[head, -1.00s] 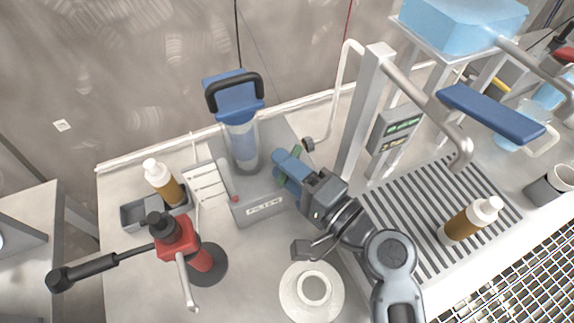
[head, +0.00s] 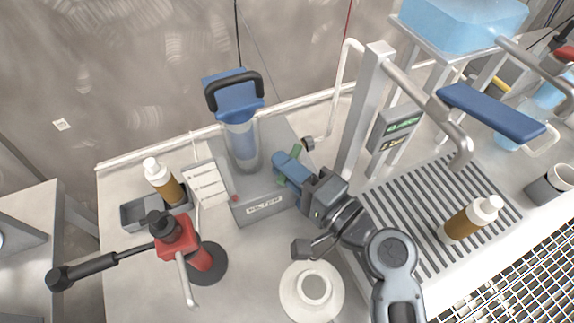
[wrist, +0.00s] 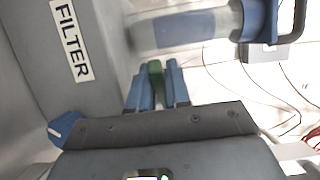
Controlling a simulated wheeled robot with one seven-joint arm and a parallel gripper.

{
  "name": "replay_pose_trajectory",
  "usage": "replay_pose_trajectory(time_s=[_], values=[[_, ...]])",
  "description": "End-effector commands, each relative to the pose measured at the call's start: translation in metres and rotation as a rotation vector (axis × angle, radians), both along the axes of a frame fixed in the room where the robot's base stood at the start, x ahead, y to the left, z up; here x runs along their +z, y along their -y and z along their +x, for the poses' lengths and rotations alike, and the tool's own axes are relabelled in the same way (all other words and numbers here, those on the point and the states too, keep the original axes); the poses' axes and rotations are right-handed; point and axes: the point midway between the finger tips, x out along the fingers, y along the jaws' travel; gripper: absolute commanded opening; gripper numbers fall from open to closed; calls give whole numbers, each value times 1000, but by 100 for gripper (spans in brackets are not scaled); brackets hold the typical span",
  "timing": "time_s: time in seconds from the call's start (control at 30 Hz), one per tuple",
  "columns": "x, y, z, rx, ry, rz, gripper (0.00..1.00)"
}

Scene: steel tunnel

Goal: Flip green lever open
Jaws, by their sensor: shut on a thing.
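The green lever (head: 297,152) is on the right side of the grey filter unit (head: 262,209), with only a small part showing beside my gripper. My gripper (head: 281,166) has blue fingers and reaches in from the lower right. In the wrist view, the green lever (wrist: 155,68) shows between the two blue fingertips (wrist: 157,80), which are closed on it. The filter unit (wrist: 95,45) with its FILTER label fills the upper left there. Most of the lever's lower part is hidden by the fingers.
A clear cylinder with a blue top and black handle (head: 236,96) stands on the filter unit. A red tool on a round stand (head: 178,238), a brown bottle (head: 163,180) and a white round dish (head: 296,297) are nearby. A metal post (head: 362,120) rises right of the gripper.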

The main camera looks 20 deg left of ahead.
Motion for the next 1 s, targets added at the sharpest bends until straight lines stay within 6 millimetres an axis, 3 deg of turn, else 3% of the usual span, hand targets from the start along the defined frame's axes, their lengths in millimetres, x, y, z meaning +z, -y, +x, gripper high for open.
replay_pose_trajectory(time_s=[0.27,1.0], values=[[-4,2,2,82,1,0,0],[-3,17,7,602,0,-1,0]])
